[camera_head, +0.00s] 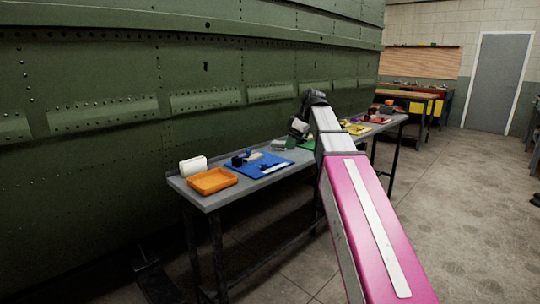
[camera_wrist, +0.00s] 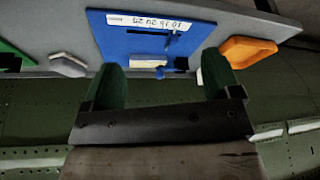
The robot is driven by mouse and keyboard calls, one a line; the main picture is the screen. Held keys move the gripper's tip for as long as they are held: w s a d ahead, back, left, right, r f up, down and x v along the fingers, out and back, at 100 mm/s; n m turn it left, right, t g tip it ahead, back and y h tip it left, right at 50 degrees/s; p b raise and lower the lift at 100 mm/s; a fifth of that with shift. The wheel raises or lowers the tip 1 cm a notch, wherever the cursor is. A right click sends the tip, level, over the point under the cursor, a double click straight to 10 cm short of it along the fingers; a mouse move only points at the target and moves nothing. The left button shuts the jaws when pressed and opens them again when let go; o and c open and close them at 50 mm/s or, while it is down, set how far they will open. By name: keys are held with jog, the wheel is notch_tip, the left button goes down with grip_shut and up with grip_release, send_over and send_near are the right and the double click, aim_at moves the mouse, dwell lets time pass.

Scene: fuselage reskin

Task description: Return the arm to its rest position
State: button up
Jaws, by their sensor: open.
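My arm, with a magenta link and a light grey link, stretches out from the lower right of the head view and bends down at its far end. My gripper (camera_head: 297,132) hangs above the grey workbench (camera_head: 222,197), near its middle. In the wrist view my gripper (camera_wrist: 162,62) shows two green fingers spread wide apart with nothing between them. Beyond the fingers lies a blue mat (camera_wrist: 118,42) with a white label and small dark and white parts on it. The mat also shows in the head view (camera_head: 262,172), left of the gripper.
An orange tray (camera_head: 213,181) and a white block (camera_head: 193,165) are at the bench's left end. A yellow mat (camera_head: 356,129) lies farther right. The riveted green fuselage wall (camera_head: 120,80) stands close behind the bench. Open floor (camera_head: 460,200) is on the right.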

jog(key=s+d+f+m+h, duration=0.1)
jog(key=s+d+f+m, duration=0.2)
jog(key=f, duration=1.1)
jog(key=s+d+f+m+g+h, duration=0.1)
jog(key=s+d+f+m, duration=0.2)
jog(key=s+f+m, duration=0.3)
jog(key=s+d+f+m+h, duration=0.2)
jog(key=s+f, duration=0.9)
jog(key=f, duration=1.2)
jog(key=shift+d+m+g, duration=0.4)
jog(key=shift+d+m, duration=0.35)
jog(key=shift+m, duration=0.45)
jog(key=shift+s, duration=0.1)
